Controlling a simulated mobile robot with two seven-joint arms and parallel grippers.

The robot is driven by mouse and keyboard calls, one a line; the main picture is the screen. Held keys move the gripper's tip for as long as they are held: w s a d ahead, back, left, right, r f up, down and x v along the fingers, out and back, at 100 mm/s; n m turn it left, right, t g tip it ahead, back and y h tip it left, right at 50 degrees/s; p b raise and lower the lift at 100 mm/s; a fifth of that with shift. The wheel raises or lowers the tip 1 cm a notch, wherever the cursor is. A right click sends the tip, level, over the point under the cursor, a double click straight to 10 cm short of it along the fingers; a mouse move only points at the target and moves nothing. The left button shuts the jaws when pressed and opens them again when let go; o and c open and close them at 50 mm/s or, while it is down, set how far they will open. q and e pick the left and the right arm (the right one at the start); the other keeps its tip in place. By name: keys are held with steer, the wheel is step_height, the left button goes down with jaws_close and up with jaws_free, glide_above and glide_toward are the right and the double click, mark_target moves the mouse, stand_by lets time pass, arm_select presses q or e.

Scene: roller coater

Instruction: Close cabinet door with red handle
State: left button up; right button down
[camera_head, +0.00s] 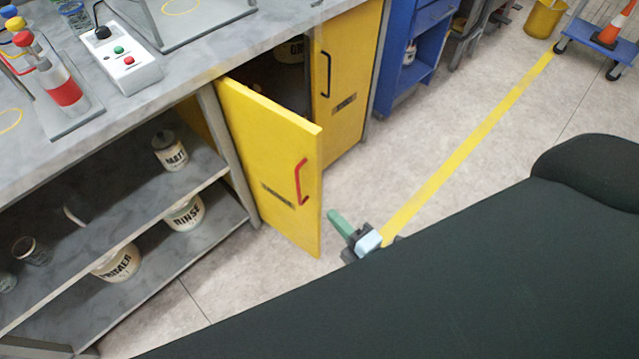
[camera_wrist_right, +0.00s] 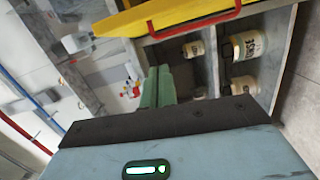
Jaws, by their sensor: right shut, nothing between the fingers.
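The yellow cabinet door with the red handle (camera_head: 265,165) stands open, swung out from the cabinet under the grey worktop. Its red handle (camera_head: 301,182) is on the outer face near the free edge. My right gripper (camera_head: 336,220), with green fingers, is just right of the door's free edge, low down, with a small visible gap. In the right wrist view the fingers (camera_wrist_right: 157,88) are shut and empty, and the door (camera_wrist_right: 150,14) with its red handle (camera_wrist_right: 195,28) crosses the top. My left gripper is not in view.
A second yellow door with a black handle (camera_head: 347,85) is closed beside the opening. Open shelves (camera_head: 130,200) with labelled pots stand to the left. A blue cabinet (camera_head: 405,50) is at the back.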

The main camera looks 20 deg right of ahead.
steer(key=p, duration=0.1)
glide_toward(305, 163)
steer(key=a+x, duration=0.1)
steer(key=x, duration=0.4)
steer(key=shift+w+d+f+n, duration=0.2)
steer(key=shift+d+n, duration=0.2)
steer(key=shift+d, duration=0.15)
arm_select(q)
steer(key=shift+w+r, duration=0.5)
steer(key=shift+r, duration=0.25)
arm_select(e)
steer(key=shift+d, duration=0.15)
